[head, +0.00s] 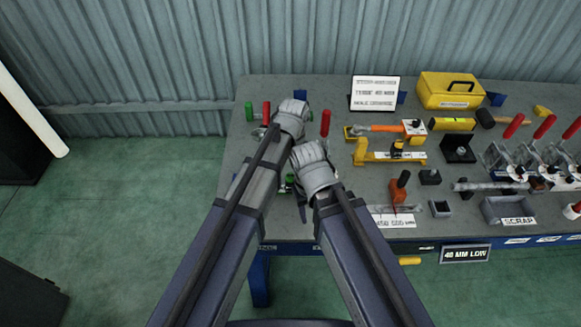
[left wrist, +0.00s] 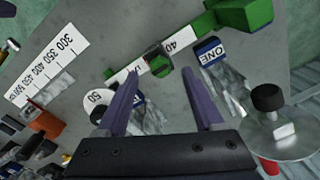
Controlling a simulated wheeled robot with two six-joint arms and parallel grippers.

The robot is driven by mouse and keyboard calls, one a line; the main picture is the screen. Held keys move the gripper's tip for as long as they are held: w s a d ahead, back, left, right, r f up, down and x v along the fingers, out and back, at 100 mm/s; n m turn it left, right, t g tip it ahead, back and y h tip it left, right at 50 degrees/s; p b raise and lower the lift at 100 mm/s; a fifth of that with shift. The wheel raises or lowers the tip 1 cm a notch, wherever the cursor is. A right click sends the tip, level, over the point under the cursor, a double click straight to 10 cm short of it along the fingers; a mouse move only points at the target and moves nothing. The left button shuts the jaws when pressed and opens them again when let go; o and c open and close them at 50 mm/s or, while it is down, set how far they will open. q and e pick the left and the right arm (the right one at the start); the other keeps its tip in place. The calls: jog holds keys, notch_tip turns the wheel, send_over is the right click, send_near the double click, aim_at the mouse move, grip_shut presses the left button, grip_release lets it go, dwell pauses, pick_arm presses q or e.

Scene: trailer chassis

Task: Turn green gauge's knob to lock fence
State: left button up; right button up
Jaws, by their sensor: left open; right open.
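The green gauge (left wrist: 245,14) shows in the left wrist view as a green block at the upper right, with a white scale strip marked 40 beside it. A small green block with a dark top (left wrist: 158,60), which looks like the fence and its knob, sits on the strip. My left gripper (left wrist: 162,78) is open, its two purple fingers apart on either side below this block, with nothing seen between them. In the head view the arms hide most of the gauge; a bit of green (head: 290,182) shows between them. My right gripper (head: 308,150) is open, close beside the left one.
A black knob on a metal disc (left wrist: 283,135) stands right of the left fingers. A white ruler plate (left wrist: 50,62) and an orange-red block (left wrist: 47,122) lie at left. On the bench, a yellow toolbox (head: 450,90), red-handled clamps (head: 515,126) and a scrap bin (head: 505,211) stand to the right.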

aim_at(291, 176)
pick_arm(q)
notch_tip(291, 176, up, 5)
jog(key=p, duration=0.4)
jog(key=shift+d, duration=0.1)
jog(key=shift+f, duration=0.1)
jog(key=s+a+n, duration=0.1)
jog(key=s+a, duration=0.2)
jog(key=s, duration=0.5)
jog(key=s+a, duration=0.3)
jog(key=s, duration=0.5)
jog(key=shift+a+n+y, duration=0.2)
jog(key=shift+n+y, duration=0.2)
